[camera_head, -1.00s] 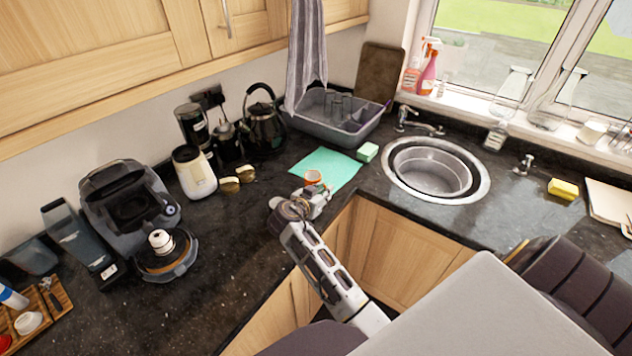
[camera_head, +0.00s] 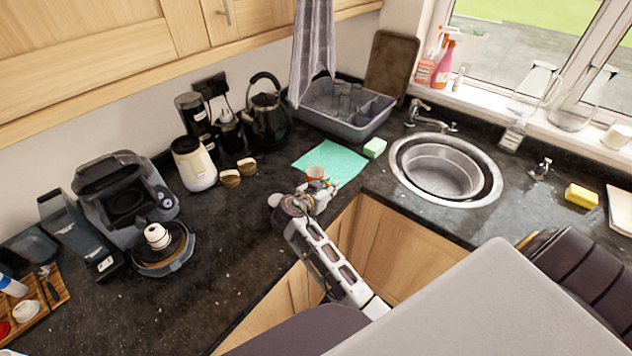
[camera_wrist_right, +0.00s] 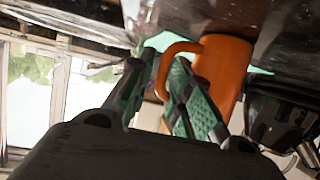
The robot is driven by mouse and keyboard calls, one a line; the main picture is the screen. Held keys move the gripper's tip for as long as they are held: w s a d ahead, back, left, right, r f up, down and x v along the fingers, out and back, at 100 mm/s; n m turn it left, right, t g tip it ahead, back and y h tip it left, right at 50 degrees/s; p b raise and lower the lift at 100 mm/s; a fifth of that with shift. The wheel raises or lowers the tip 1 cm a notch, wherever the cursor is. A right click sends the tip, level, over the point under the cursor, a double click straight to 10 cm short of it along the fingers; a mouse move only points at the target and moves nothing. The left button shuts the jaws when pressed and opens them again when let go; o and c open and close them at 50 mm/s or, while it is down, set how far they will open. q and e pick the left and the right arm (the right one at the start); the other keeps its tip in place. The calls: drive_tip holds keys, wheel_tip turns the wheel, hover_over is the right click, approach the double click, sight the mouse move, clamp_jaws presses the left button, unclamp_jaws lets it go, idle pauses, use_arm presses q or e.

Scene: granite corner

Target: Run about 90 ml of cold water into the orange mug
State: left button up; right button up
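The orange mug (camera_head: 315,173) stands at the near edge of a green mat on the counter. In the right wrist view the mug (camera_wrist_right: 222,72) is large, with its handle towards my fingers. My right gripper (camera_head: 318,194) is at the mug's near side. In the wrist view its two fingers (camera_wrist_right: 163,75) are apart, with the handle between them; contact with the handle is unclear. The round metal sink (camera_head: 440,173) is right of the mug, with a tap (camera_head: 424,112) behind it. No water stream is visible. My left gripper is not in view.
A grey dish rack (camera_head: 350,125) stands behind. A kettle (camera_head: 268,120), cream canister (camera_head: 193,165) and coffee machine (camera_head: 125,195) are to the left. Bare counter lies in front of them.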

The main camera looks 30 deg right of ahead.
drive_tip(key=shift+d, duration=0.1)
clamp_jaws()
drive_tip(key=shift+r, duration=0.1)
idle(0.3)
drive_tip(key=shift+r, duration=0.25)
drive_tip(key=shift+r+b, duration=0.8)
drive_tip(key=shift+r, duration=3.8)
